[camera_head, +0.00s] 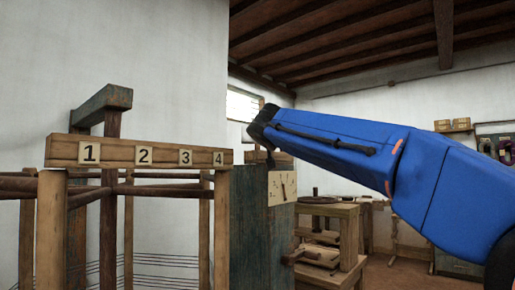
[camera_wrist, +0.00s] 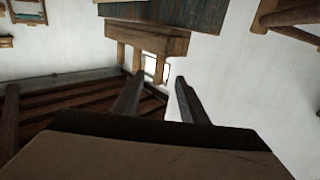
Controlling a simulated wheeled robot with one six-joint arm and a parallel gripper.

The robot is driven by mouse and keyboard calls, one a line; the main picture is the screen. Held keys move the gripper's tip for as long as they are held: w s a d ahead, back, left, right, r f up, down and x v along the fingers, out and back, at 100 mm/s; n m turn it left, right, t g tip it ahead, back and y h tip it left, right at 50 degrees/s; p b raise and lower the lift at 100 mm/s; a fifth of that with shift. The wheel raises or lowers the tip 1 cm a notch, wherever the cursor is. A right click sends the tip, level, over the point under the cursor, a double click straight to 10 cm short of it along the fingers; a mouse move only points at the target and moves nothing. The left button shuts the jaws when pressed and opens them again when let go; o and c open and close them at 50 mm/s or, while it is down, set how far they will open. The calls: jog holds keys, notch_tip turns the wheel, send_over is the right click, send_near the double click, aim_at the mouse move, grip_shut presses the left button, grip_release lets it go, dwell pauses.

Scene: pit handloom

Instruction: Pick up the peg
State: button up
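In the wrist view, which is upside down, several pale wooden pegs (camera_wrist: 158,69) stick out of a brown wooden block (camera_wrist: 150,38). The block sits on a dark blue-green post (camera_wrist: 170,12). My gripper (camera_wrist: 158,84) has its two dark fingers apart, with nothing seen held between them. The fingers point toward the pegs, and one peg end shows between the fingertips; I cannot tell the distance. In the head view, my gripper (camera_head: 262,122) is above the post (camera_head: 251,225), and a small brown part of the block (camera_head: 257,156) shows below it. The pegs cannot be made out there.
A wooden frame with a beam (camera_head: 120,152) bearing number plates 1 to 4 stands at the left. A dial (camera_head: 283,188) is on the post's right side. A wooden bench (camera_head: 330,225) stands behind at the right. White wall and open air surround my arm.

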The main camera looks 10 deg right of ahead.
aim_at(257, 146)
jog(key=w, duration=0.3)
jog(key=w+d, duration=0.1)
jog(key=w, duration=0.7)
jog(key=shift+d, duration=0.35)
jog(key=shift+s, duration=0.1)
grip_shut()
